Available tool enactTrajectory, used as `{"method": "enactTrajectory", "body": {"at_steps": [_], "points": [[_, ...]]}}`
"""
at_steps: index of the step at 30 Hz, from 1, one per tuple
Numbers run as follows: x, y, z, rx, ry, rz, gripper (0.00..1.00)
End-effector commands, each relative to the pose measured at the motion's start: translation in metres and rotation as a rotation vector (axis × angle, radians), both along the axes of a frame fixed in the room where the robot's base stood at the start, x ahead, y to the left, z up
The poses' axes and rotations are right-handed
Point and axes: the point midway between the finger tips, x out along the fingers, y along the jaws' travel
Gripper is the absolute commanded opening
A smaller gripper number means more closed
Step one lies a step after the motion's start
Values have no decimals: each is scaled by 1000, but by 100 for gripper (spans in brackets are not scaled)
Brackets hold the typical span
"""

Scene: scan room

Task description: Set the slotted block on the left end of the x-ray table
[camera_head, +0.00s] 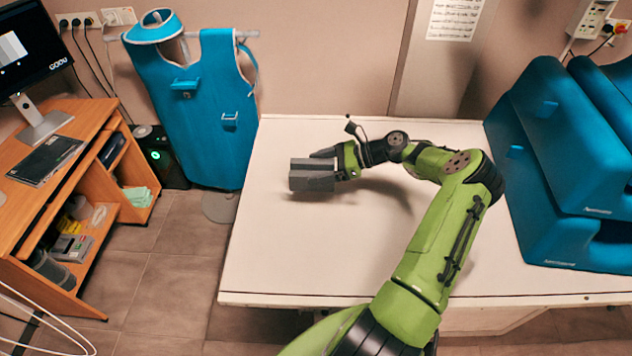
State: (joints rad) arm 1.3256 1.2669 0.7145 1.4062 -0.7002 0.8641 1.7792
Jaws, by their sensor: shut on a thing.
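The slotted block (311,182) is dark grey, with a groove along its length. It is at the left part of the white x-ray table (270,265), toward the back half. My gripper (338,163) is shut on the right end of the block. A shadow lies on the table near the block and arm. I cannot tell whether the block touches the tabletop or is just above it. My green arm reaches over the table from the front, and the gripper's far finger is partly hidden by the block.
Blue padded cushions (560,150) fill the table's right end. A blue lead apron (200,110) hangs on a stand beside the table's left edge. A wooden desk (75,170) with a monitor (30,50) stands at the far left. The table's front left is bare.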

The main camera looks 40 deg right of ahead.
Motion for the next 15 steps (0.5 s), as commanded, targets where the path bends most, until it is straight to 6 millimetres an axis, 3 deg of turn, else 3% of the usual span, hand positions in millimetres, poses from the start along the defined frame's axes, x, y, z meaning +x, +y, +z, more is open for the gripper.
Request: {"method": "enactTrajectory", "body": {"at_steps": [3, 10, 15], "points": [[1, 1, -29, 1, -2, 1, 21], [1, 1, -66, 1, -3, 1, 21], [1, 0, -76, -1, -5, 1, 21]]}}
